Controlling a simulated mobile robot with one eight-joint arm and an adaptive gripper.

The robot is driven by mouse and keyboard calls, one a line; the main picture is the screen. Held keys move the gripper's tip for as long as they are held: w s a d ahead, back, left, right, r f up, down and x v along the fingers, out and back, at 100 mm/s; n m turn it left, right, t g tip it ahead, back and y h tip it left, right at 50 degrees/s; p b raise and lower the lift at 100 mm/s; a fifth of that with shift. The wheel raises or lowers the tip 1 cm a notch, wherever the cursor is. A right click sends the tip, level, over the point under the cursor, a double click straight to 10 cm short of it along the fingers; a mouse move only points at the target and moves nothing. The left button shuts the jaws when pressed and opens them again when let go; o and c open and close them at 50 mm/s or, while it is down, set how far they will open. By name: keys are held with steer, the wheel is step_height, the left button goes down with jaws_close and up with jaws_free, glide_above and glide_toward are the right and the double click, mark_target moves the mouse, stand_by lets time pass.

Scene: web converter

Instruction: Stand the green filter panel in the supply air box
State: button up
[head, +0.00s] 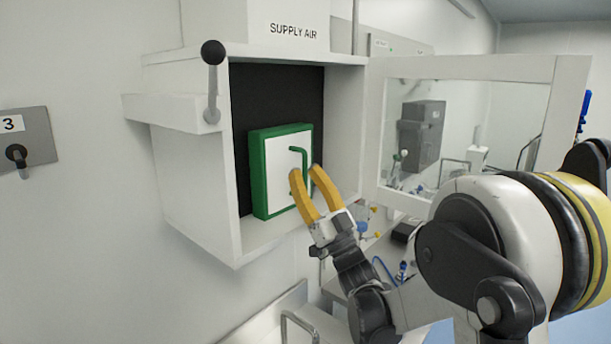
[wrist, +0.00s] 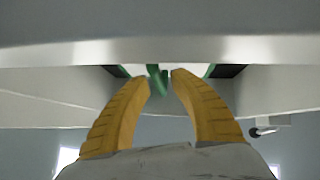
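The green filter panel (head: 256,175), a green frame with a white face, stands upright, leaning slightly, inside the supply air box (head: 190,190). Its green handle (head: 305,160) faces out toward my gripper. My gripper (head: 308,172) has its yellow fingers at the box mouth, in front of the panel face. The fingertips are apart, with the handle showing between or just beyond them. In the wrist view the handle (wrist: 157,82) shows between the spread fingertips (wrist: 160,80), nearer the left one. The panel's lower right is partly hidden by the fingers.
The box's windowed door (head: 570,90) is swung open to the right. A lever with a black knob (head: 213,53) is on the box's left side. A wall switch (head: 17,155) marked 3 is at far left. A bench with small items (head: 405,232) lies below right.

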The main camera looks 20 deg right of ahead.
steer(key=shift+r, duration=0.1)
steer(key=s+d+f+m+g+h+b, duration=0.1)
steer(key=s+d+f+m+g+h, duration=0.25)
steer(key=f+h, duration=0.25)
steer(key=s+d+f+m+g+h+b, duration=0.2)
steer(key=s+d+f+m+g+h, duration=0.15)
steer(key=f+h, duration=0.35)
steer(key=s+a+f+g, duration=0.2)
steer(key=s+f+g, duration=0.1)
steer(key=s+f, duration=0.2)
steer(key=s+a+f+n+g+y, duration=0.1)
steer(key=s+f+g, duration=0.3)
steer(key=s, duration=0.6)
steer(key=s+a+f+n+g+y, duration=0.1)
steer(key=s+a+f+g, duration=0.3)
steer(key=s+f, duration=0.2)
steer(key=shift+s+f, duration=0.4)
steer(key=shift+s, duration=0.6)
